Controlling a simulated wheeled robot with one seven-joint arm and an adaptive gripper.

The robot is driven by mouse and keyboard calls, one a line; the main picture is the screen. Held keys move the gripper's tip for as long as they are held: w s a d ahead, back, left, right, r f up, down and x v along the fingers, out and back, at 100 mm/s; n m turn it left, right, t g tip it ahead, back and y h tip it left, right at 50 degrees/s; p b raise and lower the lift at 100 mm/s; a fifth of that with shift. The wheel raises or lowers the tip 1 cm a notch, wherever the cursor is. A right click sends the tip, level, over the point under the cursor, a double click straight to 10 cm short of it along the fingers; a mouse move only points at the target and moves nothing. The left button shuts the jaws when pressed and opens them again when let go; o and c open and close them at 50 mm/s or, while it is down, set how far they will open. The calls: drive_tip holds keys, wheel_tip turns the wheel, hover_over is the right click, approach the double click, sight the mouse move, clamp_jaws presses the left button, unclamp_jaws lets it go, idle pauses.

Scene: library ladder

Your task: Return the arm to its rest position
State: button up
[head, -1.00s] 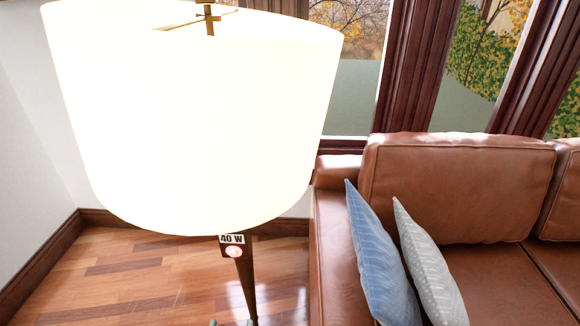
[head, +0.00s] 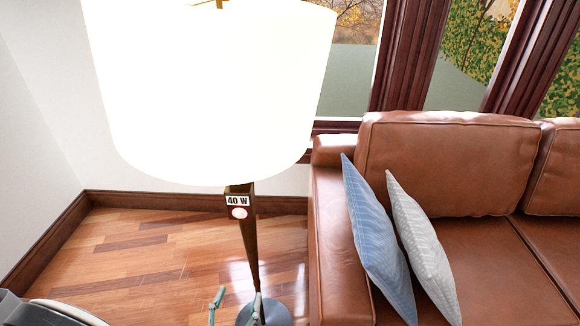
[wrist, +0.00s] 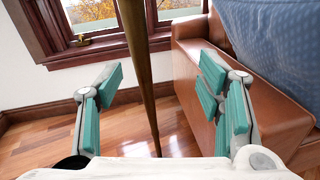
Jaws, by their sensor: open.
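My gripper (wrist: 162,82) is open and empty, its teal-padded fingers spread wide in the wrist view. Its fingertips also show low in the head view (head: 237,298), near the foot of the floor lamp. The lamp's dark pole (wrist: 138,55) runs down the gap between the fingers in the wrist view, with space on both sides. I cannot tell how far past the fingertips it stands. The lit white lampshade (head: 210,95) fills the upper left of the head view. A "40 W" label (head: 237,201) and a round button (head: 239,213) are on the pole below it.
A brown leather sofa (head: 440,165) with a blue pillow (head: 378,240) and a grey pillow (head: 425,235) stands on the right. Walls and windows close off the back; floor left of the lamp is clear.

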drive_tip(key=w+d+r+m+g+h+p, duration=0.1)
drive_tip(key=w+d+r+m+g+h, duration=0.2)
drive_tip(key=d+r+m+g+h, duration=0.95)
drive_tip(key=s+d+r+m+y+p, duration=0.1)
drive_tip(key=s+d+r+m+y, duration=0.7)
drive_tip(key=r, duration=0.4)
drive_tip(key=s+d+r+m+y+p, duration=0.1)
drive_tip(key=s+d+r+m+y, duration=0.7)
drive_tip(key=d+r+m, duration=0.2)
wheel_tip(320, 180, up, 3)
drive_tip(key=shift+d+r+m+g, duration=0.1)
drive_tip(key=shift+d+m+g, duration=0.25)
drive_tip(key=shift+m, duration=0.7)
drive_tip(key=shift+s, duration=0.1)
drive_tip(key=shift+w, duration=0.2)
